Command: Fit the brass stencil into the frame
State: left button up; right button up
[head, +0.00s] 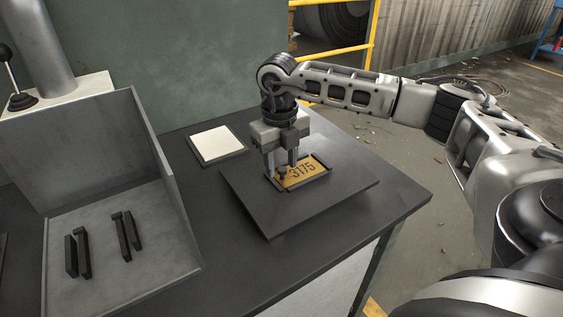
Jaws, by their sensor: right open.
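The brass stencil (304,172), a yellow plate with the digits 3175, lies within the dark frame (325,163) on a dark board (255,209). Its left end is partly hidden by my right gripper. At this size I cannot tell whether it sits fully flat in the frame. My right gripper (281,168) is open and points down at the left end of the stencil, close above a small dark knob (282,172). I cannot tell whether the fingers touch it. My left gripper is not in view.
A grey open bin (165,135) with several dark bar-shaped pieces (126,232) stands on the left of the dark table (403,194). A white pad (215,144) lies behind the board. A lever (14,75) stands at the far left. A yellow railing (371,30) is beyond the table.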

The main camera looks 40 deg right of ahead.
notch_tip(320, 180, up, 12)
jog(key=b, duration=0.1)
jog(key=shift+a+f, duration=0.15)
jog(key=shift+f, duration=0.1)
dwell(0.4)
